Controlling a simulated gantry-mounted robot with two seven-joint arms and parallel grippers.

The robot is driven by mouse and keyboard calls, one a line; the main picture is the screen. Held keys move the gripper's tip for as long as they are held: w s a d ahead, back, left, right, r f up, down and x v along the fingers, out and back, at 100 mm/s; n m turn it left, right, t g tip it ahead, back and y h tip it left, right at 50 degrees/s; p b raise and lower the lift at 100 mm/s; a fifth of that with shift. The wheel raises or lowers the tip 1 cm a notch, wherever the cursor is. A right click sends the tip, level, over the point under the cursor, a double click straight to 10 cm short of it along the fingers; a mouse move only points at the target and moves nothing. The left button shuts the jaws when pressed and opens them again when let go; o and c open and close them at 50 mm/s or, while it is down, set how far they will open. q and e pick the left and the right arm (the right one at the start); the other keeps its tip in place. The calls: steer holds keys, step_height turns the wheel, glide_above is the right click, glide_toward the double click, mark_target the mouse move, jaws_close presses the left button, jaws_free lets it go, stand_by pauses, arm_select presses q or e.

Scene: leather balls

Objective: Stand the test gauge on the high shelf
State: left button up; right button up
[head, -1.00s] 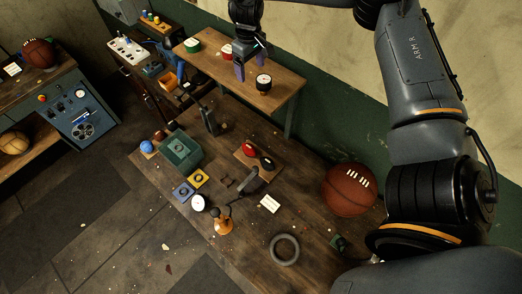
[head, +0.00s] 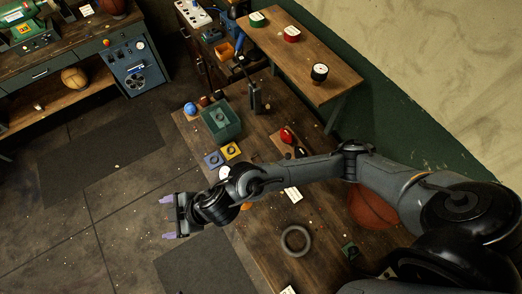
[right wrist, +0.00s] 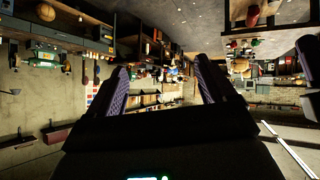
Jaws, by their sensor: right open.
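A small round black-sided gauge with a pale top (head: 319,71) is on the high wooden shelf (head: 335,88), near its right end; I take it for the test gauge. A round white face (head: 224,172) shows on the table, partly hidden by my right arm. My right gripper (head: 168,217) is beyond the table's left edge, above the floor, far from the shelf. It is open, and in the right wrist view its two fingers (right wrist: 163,85) stand apart with nothing between them. My left gripper is not in view.
Green (head: 257,18) and red (head: 291,34) round items stand on the shelf's far part. The workbench (head: 262,262) holds a green bin (head: 236,131), a radio (head: 256,98), a grey ring (head: 296,240) and a basketball (head: 372,208) partly behind my arm. Open floor lies left.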

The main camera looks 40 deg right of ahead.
steer(key=s+d+f+m+g+h, duration=0.1)
steer(key=s+d+f+m+h, duration=0.1)
steer(key=s+d, duration=0.3)
steer(key=s+d+f+m+g+h, duration=0.1)
steer(key=s+d+m, duration=0.4)
steer(key=d, duration=0.8)
steer(key=s+d+f+m+g+h, duration=0.1)
steer(key=s+d+f+m+h, duration=0.2)
steer(key=d, duration=0.6)
steer(key=s+h, duration=0.1)
steer(key=s, duration=0.1)
steer(key=shift+s+d+h, duration=0.3)
steer(key=shift+s+d, duration=0.05)
steer(key=shift+s, duration=0.05)
